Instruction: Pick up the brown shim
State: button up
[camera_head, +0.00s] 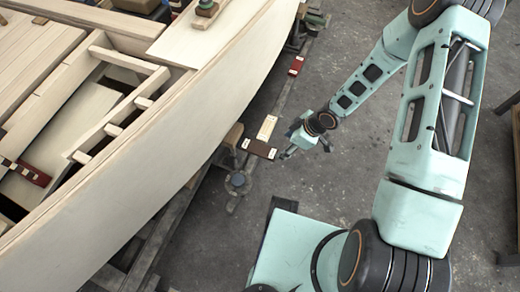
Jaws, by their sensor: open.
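A dark brown shim (260,149) with pale marks at its ends lies beside the hull, near the middle of the view. My gripper (287,143) is open, just right of this shim, with a small gap apparent between them. Its fingers point left and down; their height above the shim is hard to tell. A pale wood piece (267,128) lies directly above the brown shim in the picture, touching or nearly touching it.
A plywood hull (190,130) fills the left side. A redder piece (296,65) lies farther back along the hull, and a dark red one (30,174) rests inside it. A round-topped clamp or stand (237,182) is below the shim. Concrete floor (310,190) is open to the right.

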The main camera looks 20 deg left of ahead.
aim_at(272, 154)
jog(key=b+x, duration=0.4)
jog(key=x, duration=0.6)
jog(key=shift+d, duration=0.15)
jog(key=shift+c, duration=0.6)
jog(key=c, duration=1.2)
jog(key=shift+c, duration=0.2)
jog(key=shift+r, duration=0.15)
